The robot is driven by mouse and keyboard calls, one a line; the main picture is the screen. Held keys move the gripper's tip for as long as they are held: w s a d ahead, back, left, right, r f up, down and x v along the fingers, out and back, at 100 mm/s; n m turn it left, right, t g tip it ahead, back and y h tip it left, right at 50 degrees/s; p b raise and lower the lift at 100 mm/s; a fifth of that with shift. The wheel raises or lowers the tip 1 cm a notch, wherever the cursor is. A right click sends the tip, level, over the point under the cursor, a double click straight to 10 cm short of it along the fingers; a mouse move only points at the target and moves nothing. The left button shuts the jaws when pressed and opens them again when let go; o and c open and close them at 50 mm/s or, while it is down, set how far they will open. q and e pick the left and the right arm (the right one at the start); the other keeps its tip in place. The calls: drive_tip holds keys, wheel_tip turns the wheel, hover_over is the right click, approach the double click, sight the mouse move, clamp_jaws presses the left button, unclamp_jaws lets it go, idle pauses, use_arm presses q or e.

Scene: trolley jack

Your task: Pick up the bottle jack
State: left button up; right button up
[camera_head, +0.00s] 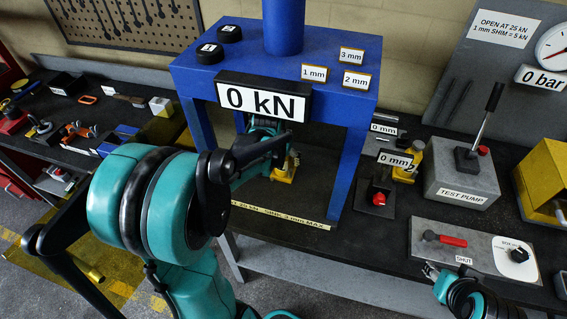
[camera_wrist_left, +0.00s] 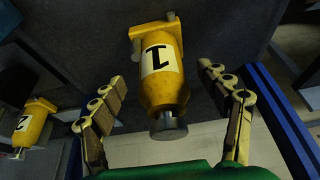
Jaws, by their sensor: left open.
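A yellow bottle jack with a white "1" label (camera_wrist_left: 162,75) stands between the spread fingers of my left gripper (camera_wrist_left: 163,88). Its grey ram is towards the gripper's palm, and dark gaps show on both sides of its body. In the head view only the yellow lower part of this jack (camera_head: 286,170) shows inside the blue press frame. My left arm hides much of the gripper there. A second yellow jack labelled "2" (camera_wrist_left: 32,128) stands apart; it also shows in the head view (camera_head: 410,160). My right gripper (camera_head: 432,271) is at the lower right, small and unclear.
The blue press (camera_head: 345,190) has posts close around my left gripper and a "0 kN" display (camera_head: 262,98) above. To the right are the grey test pump (camera_head: 462,180), a valve panel (camera_head: 470,248) and a small red-topped device (camera_head: 377,190).

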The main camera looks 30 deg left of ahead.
sight(286, 175)
use_arm(q)
drive_tip(key=x, duration=0.2)
drive_tip(key=b+x, duration=0.1)
drive_tip(key=x, duration=0.2)
drive_tip(key=shift+w+a, duration=0.15)
drive_tip(key=shift+w, duration=0.3)
clamp_jaws()
drive_tip(key=shift+r, duration=0.1)
